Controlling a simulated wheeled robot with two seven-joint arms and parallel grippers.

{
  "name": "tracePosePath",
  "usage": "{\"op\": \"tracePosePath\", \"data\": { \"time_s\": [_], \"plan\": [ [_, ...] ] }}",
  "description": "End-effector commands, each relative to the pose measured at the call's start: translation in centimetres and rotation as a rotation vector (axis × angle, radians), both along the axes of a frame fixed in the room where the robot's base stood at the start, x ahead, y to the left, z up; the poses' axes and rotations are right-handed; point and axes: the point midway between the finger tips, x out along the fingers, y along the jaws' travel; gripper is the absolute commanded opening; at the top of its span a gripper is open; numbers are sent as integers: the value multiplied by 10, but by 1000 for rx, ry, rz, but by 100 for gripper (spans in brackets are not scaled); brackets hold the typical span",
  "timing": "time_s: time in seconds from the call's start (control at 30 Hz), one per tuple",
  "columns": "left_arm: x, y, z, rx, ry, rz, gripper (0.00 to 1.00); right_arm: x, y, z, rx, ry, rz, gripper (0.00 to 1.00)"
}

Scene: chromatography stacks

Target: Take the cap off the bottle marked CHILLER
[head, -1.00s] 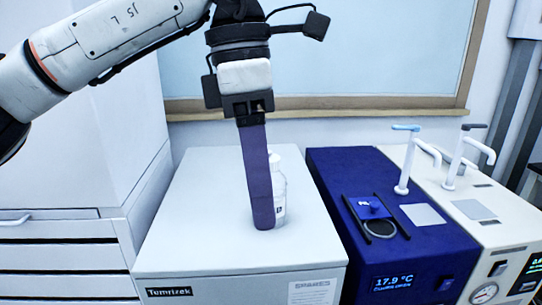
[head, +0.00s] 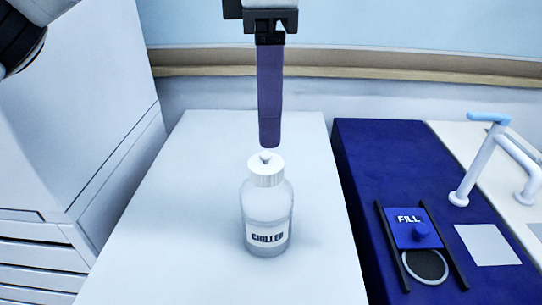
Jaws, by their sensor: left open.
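The bottle marked CHILLER (head: 267,213) stands upright on the white top of a box-shaped unit (head: 190,235). It is translucent, with liquid in its lower part. Its white ribbed cap (head: 266,170) is on its neck. My left gripper (head: 269,142) points down above the cap, slightly to its right in the picture. Its purple finger shows edge-on, one in front of the other, so the gap is hidden. The gripper is open and holds nothing that I can see; the fingertips look apart from the cap. My right gripper is not in view.
A blue unit stands to the right, with a blue FILL lid (head: 408,229) between black rails and a round opening (head: 425,266). White taps (head: 475,165) rise beyond it. A white cabinet (head: 80,130) is at left. The white top around the bottle is clear.

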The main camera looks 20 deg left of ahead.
Motion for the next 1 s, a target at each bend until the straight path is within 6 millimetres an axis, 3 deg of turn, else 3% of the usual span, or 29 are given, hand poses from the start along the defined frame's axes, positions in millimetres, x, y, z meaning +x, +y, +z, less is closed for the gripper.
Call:
{"op": "tracePosePath", "data": {
  "time_s": [0.53, 0.87, 1.0],
  "plan": [
    [-9, 1, -65, 0, 1, 1, 61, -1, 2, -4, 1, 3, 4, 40],
    [-8, 0, -73, -1, 0, 1, 61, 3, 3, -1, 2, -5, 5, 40],
    [-8, 0, -73, -1, 0, 1, 39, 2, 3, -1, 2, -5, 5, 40]
  ]
}}
